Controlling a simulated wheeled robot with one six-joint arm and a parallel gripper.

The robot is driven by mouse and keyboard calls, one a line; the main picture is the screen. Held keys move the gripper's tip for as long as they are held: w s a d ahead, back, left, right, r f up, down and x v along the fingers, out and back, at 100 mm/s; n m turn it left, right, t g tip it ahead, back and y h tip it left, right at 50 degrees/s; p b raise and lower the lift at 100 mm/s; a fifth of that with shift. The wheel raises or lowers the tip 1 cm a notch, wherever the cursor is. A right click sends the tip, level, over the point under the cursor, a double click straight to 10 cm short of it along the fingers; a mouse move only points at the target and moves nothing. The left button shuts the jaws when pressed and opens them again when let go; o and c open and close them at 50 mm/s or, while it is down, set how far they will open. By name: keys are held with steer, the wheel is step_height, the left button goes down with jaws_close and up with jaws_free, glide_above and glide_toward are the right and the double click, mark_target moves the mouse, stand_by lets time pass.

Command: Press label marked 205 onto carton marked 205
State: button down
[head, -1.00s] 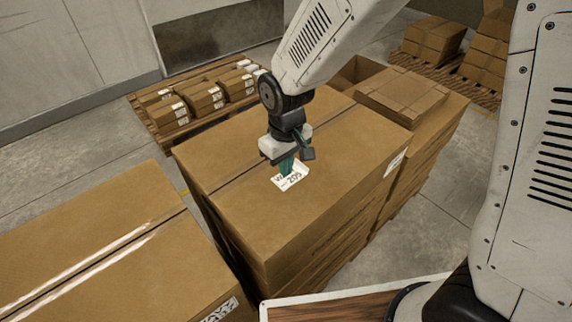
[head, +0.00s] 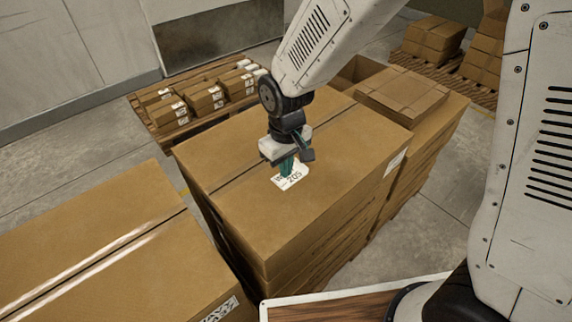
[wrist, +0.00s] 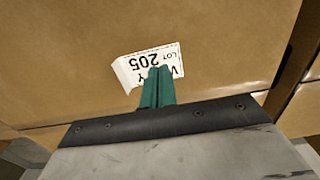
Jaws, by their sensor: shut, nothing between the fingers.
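The white label marked 205 (head: 291,176) lies on the top of a large brown carton (head: 300,215), near its middle. It also shows in the wrist view (wrist: 150,64), reading "LOT 205", with its left edge looking slightly curled. My gripper (head: 287,172) is right over the label, its green fingers together with their tips at the label. In the wrist view the shut fingers (wrist: 158,75) cover part of the label's print. Whether the tips touch the label or sit just above it I cannot tell. No 205 mark on the carton itself is legible.
Another large carton (head: 110,250) stands at the front left. A stack with flat cartons (head: 402,95) stands behind to the right. A pallet of small labelled boxes (head: 190,110) is at the back left. A wood-topped surface with a white rim (head: 335,300) is at the front.

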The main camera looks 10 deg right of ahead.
steer(key=shift+f, duration=0.6)
steer(key=shift+r, duration=0.15)
stand_by(0.4)
step_height(320, 180, up, 7)
stand_by(0.6)
stand_by(0.3)
steer(key=s+d+r+m, duration=0.3)
steer(key=s+d+r, duration=0.4)
steer(key=s+d, duration=0.2)
steer(key=s+d+r+m+t, duration=0.1)
steer(key=s+d+r+m, duration=0.2)
steer(key=s+d+r, duration=0.5)
steer(key=s+d, duration=0.2)
steer(key=d, duration=0.1)
steer(key=shift+s+d+m, duration=0.25)
steer(key=shift+d+m, duration=0.15)
